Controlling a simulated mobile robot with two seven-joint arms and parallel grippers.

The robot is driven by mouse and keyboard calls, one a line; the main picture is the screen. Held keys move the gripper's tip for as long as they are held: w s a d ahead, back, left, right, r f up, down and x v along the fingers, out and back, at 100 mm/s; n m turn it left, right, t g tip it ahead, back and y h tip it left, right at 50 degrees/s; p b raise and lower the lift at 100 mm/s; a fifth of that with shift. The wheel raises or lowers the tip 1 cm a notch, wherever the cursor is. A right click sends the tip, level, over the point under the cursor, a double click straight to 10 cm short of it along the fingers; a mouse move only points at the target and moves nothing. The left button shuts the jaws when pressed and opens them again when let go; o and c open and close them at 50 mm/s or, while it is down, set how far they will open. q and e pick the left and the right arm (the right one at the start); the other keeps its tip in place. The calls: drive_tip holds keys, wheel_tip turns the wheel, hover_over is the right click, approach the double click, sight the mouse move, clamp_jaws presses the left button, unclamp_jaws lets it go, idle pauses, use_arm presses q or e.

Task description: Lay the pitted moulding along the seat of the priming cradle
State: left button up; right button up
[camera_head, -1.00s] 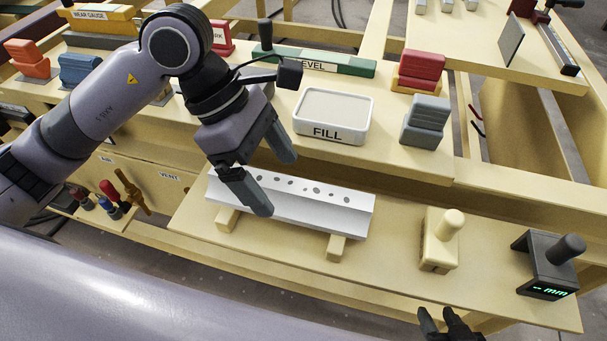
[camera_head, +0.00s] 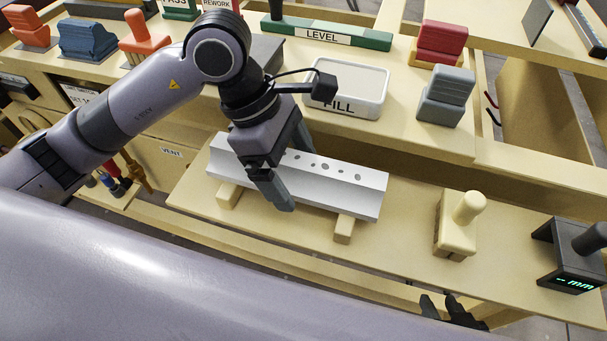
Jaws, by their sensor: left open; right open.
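The pitted moulding (camera_head: 345,185) is a long white bar with a row of dark pits along its top. It lies across two small wooden blocks (camera_head: 344,229) on the lower wooden shelf; I take these blocks to be the cradle, though I cannot be sure. My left gripper (camera_head: 293,180) is open over the moulding, left of its middle. One finger is in front of the bar's near face and the other is at its far side, partly hidden. I cannot tell whether they touch it. My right gripper (camera_head: 447,306) is open and empty at the bottom edge, below the shelf's front edge.
A wooden block with a knob (camera_head: 457,225) and a dark gauge reading "mm" (camera_head: 570,264) stand right of the moulding. Behind are the FILL tray (camera_head: 368,78), the green LEVEL (camera_head: 335,35), and red and grey blocks (camera_head: 446,95). Shelf between moulding and knobbed block is clear.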

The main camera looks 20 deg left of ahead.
sight(292, 166)
use_arm(q)
drive_tip(key=c, duration=1.3)
drive_tip(key=shift+c, duration=0.8)
drive_tip(key=shift+r+p, duration=2.4)
drive_tip(key=shift+r, duration=1.65)
drive_tip(key=o, duration=0.8)
drive_tip(key=c, duration=1)
drive_tip(key=shift+o, duration=0.2)
